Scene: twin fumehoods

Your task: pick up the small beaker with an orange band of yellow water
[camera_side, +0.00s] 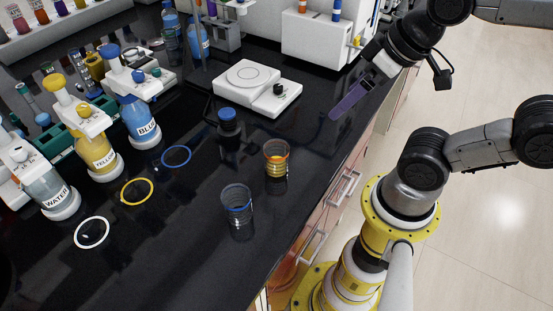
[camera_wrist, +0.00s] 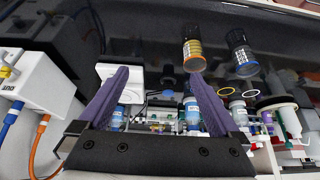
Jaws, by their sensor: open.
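The small beaker with an orange band (camera_side: 276,160) stands upright on the black bench near its front edge, with yellow-orange liquid inside. It also shows in the wrist view (camera_wrist: 194,52), beyond and above the right finger. My gripper (camera_side: 349,99) is at the upper right of the side view, over the bench edge, apart from the beaker. In the wrist view its two purple fingers (camera_wrist: 157,98) are spread with nothing between them. A clear beaker with a blue band (camera_side: 237,212) stands beside the orange-banded one, and it also shows in the wrist view (camera_wrist: 242,54).
A dark bottle with a blue cap (camera_side: 229,128) stands behind the beakers. A white balance (camera_side: 249,80) is farther back. Dispenser bottles labelled blue (camera_side: 141,118), yellow (camera_side: 96,150) and water (camera_side: 52,190) stand at left, with flat rings in front.

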